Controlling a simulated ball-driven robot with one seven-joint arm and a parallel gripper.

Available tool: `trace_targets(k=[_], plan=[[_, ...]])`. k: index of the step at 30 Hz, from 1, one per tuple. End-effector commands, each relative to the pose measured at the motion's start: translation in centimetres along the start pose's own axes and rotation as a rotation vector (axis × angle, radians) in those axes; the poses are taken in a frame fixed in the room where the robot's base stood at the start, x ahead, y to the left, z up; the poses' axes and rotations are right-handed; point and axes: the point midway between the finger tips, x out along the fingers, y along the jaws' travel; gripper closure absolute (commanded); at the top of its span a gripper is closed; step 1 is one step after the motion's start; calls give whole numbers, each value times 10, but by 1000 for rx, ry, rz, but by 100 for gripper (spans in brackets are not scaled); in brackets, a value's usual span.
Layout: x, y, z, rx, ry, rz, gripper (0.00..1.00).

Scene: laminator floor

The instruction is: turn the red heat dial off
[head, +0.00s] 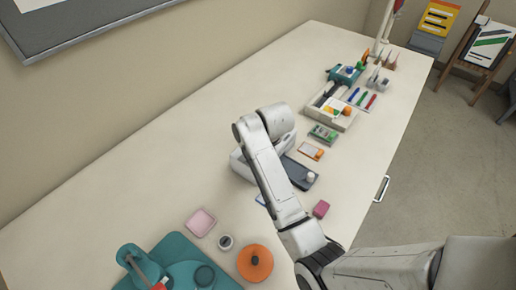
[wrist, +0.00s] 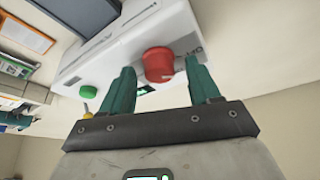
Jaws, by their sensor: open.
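The red heat dial (wrist: 159,64) is a round red knob on the front of a white laminator (wrist: 110,35) in the wrist view. My gripper (wrist: 163,82) has two teal fingers, spread apart and open. The dial shows between the fingertips, close to the right finger; I cannot tell whether they touch. A green round button (wrist: 89,90) and a small yellow switch (wrist: 87,113) are on the same front, left of the dial. In the head view the laminator (head: 240,164) is mostly hidden behind my arm, and the dial and my gripper are hidden.
An orange round lidded thing (head: 255,263), a pink square (head: 201,222) and a teal machine (head: 180,262) are on the near bench. A pink block (head: 321,209) lies near the edge. Trays and small tools (head: 335,108) stand further back. The bench's left middle (head: 120,185) is clear.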

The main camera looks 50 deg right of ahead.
Motion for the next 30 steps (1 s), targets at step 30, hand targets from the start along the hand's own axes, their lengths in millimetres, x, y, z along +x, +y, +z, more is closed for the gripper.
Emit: trace_targets(k=[30], plan=[[-108, 0, 0, 0, 1, 0, 38]])
